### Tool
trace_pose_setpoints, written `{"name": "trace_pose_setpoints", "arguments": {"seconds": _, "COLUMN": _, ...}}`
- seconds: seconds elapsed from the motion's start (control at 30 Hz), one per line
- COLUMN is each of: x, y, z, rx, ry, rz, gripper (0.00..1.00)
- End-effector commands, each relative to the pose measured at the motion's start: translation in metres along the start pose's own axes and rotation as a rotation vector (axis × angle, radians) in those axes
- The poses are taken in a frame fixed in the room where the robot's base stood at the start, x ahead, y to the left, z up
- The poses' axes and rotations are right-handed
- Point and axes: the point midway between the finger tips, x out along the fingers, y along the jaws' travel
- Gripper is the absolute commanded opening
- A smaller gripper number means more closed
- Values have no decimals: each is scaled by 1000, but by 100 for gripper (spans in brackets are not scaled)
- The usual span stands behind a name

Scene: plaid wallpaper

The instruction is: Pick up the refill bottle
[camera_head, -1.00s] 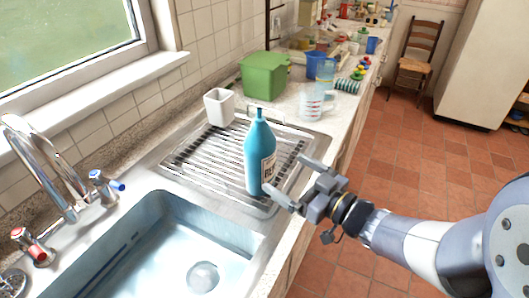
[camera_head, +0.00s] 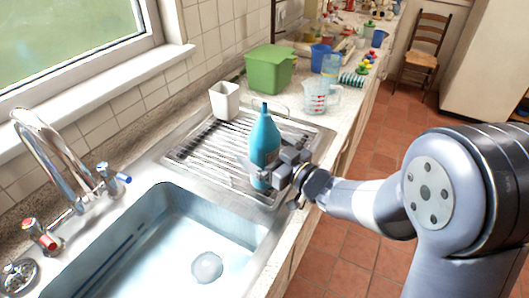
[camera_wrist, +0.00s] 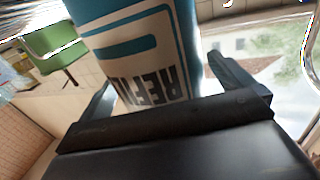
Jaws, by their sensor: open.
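The refill bottle (camera_head: 265,142) is teal-blue with a pale label and stands upright on the ribbed draining board beside the sink. My gripper (camera_head: 272,172) is at the bottle's lower right side in the head view. In the wrist view the open fingers of my gripper (camera_wrist: 165,85) lie on either side of the bottle's body. I cannot tell whether either finger touches it.
A green bin (camera_head: 268,70) and a clear measuring jug (camera_head: 318,97) are farther back on the counter. The sink (camera_head: 150,235) and tap (camera_head: 50,150) are at the left front.

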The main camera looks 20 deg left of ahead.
Motion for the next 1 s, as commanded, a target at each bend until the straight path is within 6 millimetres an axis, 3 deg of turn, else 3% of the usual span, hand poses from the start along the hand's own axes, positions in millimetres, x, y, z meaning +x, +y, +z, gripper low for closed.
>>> {"name": "trace_pose_setpoints", "arguments": {"seconds": 0.17, "x": 0, "y": 0, "z": 0, "rx": 0, "ry": 0, "rz": 0, "gripper": 98}}
{"name": "trace_pose_setpoints", "arguments": {"seconds": 0.83, "x": 0, "y": 0, "z": 0, "rx": -1, "ry": 0, "rz": 0, "gripper": 44}}
{"name": "trace_pose_setpoints", "arguments": {"seconds": 1.0, "x": 0, "y": 0, "z": -1, "rx": -2, "ry": 3, "rz": -1, "gripper": 42}}
